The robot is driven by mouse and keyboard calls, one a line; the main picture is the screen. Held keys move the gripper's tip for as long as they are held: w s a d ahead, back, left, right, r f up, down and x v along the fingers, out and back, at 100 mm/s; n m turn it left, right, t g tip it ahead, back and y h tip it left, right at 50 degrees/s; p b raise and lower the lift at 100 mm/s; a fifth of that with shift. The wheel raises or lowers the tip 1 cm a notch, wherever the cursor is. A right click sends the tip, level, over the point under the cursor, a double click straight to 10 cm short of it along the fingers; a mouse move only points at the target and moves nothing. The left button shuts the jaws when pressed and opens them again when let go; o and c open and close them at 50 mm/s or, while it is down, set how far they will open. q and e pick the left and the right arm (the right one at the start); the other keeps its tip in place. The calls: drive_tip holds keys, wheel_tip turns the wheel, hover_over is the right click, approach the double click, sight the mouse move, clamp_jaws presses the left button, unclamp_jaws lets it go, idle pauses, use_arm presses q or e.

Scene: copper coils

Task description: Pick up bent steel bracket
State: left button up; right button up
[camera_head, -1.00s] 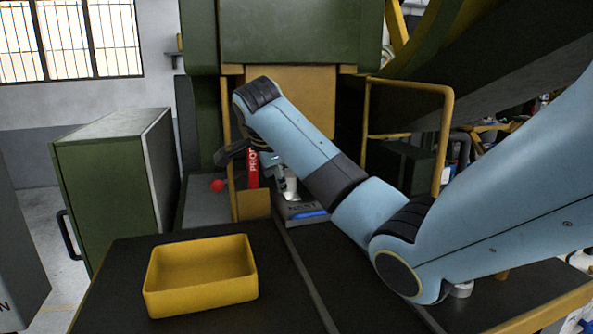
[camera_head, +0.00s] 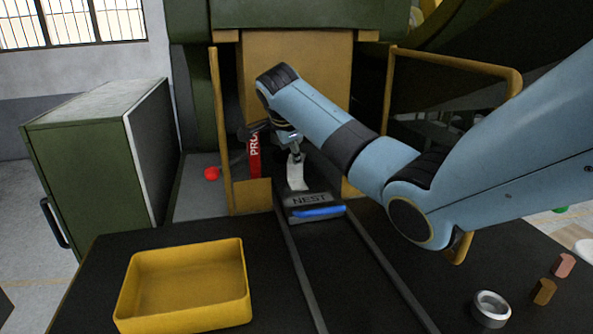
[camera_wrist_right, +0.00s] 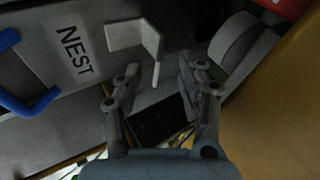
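The bent steel bracket (camera_wrist_right: 124,35) is a pale grey angled piece beside the NEST plate in the right wrist view. In the head view it shows as a pale piece (camera_head: 298,176) just behind the NEST block (camera_head: 311,203). My right gripper (camera_wrist_right: 160,66) is open, its two fingers apart. The bracket lies just ahead of the fingertips, with one narrow flange reaching toward the gap between them. I cannot tell whether a finger touches it. In the head view my right gripper (camera_head: 293,148) is directly above the bracket, partly hidden by its wrist. My left gripper is not in view.
An empty yellow tray (camera_head: 240,272) stands at the front left. A metal ring (camera_head: 491,310) and two small pegs stand at the right.

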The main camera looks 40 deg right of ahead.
sight(297, 169)
drive_tip(key=shift+p+x, duration=0.3)
drive_tip(key=shift+x, duration=1.6)
drive_tip(key=shift+s+a+f, duration=0.1)
drive_tip(key=shift+s+a, duration=0.05)
drive_tip(key=shift+s, duration=0.05)
clamp_jaws()
